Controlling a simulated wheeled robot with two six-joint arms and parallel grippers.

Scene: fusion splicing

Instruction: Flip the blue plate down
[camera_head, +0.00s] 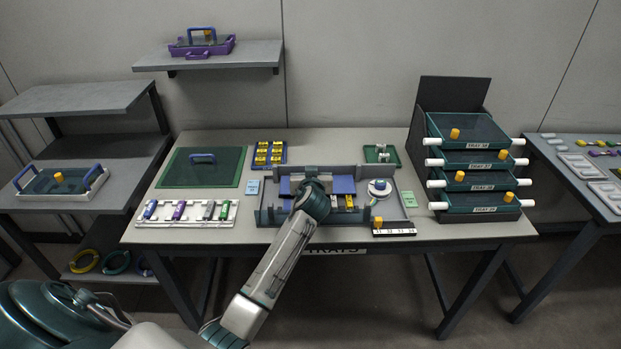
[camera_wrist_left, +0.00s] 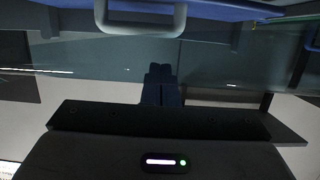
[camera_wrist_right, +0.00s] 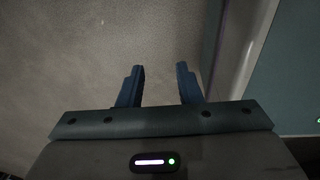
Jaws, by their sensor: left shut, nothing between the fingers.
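The blue plate (camera_head: 344,185) is in the grey splicing tray (camera_head: 263,216) in the middle of the table, partly hidden behind my left arm. It looks like an upright or tilted panel near the tray's back; its exact angle is unclear. In the left wrist view a blue surface (camera_wrist_left: 225,8), probably the plate, runs along the top edge, with a pale grey handle loop (camera_wrist_left: 140,22) below it. My left gripper (camera_wrist_left: 160,70) is shut and empty, its fingertips just below the loop; the wrist hides it in the head view. My right gripper (camera_wrist_right: 157,68) is open and empty, outside the head view.
A white rack of colored modules (camera_head: 187,212) stands left of the tray, a green lidded panel (camera_head: 180,178) behind it. A white round spool (camera_head: 380,189) sits at the tray's right. Stacked drawers (camera_head: 468,160) stand farther right.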

